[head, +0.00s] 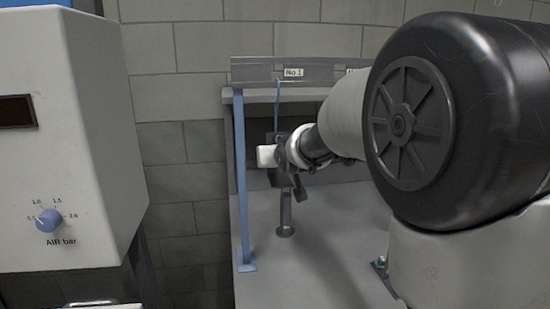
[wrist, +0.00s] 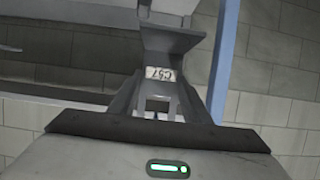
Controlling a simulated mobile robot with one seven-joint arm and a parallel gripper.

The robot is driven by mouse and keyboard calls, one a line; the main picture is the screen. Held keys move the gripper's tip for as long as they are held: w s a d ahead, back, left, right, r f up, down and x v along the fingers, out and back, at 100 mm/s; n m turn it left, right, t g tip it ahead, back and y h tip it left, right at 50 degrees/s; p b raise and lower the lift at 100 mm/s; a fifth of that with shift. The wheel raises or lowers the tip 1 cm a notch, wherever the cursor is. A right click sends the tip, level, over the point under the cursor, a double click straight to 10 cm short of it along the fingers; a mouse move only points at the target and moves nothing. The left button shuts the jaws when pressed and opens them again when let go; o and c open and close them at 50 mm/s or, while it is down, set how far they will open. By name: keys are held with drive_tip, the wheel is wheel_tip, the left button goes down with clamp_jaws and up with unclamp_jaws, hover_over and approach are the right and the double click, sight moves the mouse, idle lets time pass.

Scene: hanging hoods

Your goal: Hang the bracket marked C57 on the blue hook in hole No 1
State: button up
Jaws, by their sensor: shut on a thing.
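The bracket marked C57 (wrist: 165,45) is a dark grey part with a flared top. Its label reads upside down in the wrist view. My gripper (wrist: 158,108) is shut on it. In the head view my gripper (head: 288,165) is below the rail, with the dark bracket partly hidden around it. The blue hook (head: 277,104) is a thin blue strip hanging under the No 1 label (head: 294,72). Its lower end is close to the gripper and bracket in the picture. I cannot tell whether bracket and hook touch.
A grey rail (head: 250,74) runs along the top of the stand. A blue post (head: 241,170) stands at its left front. A white cabinet (head: 70,130) with a blue knob is at left.

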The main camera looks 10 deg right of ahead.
drive_tip(key=shift+f+b, duration=0.45)
drive_tip(key=shift+b, duration=0.1)
drive_tip(key=o, duration=1.5)
drive_tip(key=shift+o, duration=0.2)
drive_tip(key=shift+f, duration=0.15)
drive_tip(key=v, duration=1.7)
drive_tip(key=s+f+g, duration=0.4)
drive_tip(key=s+f, duration=0.3)
drive_tip(key=s, duration=0.5)
drive_tip(key=s+f+g, duration=0.4)
drive_tip(key=s+f, duration=0.3)
drive_tip(key=s, duration=0.5)
wheel_tip(320, 180, up, 13)
drive_tip(key=p, duration=1.3)
drive_tip(key=shift+w, duration=0.3)
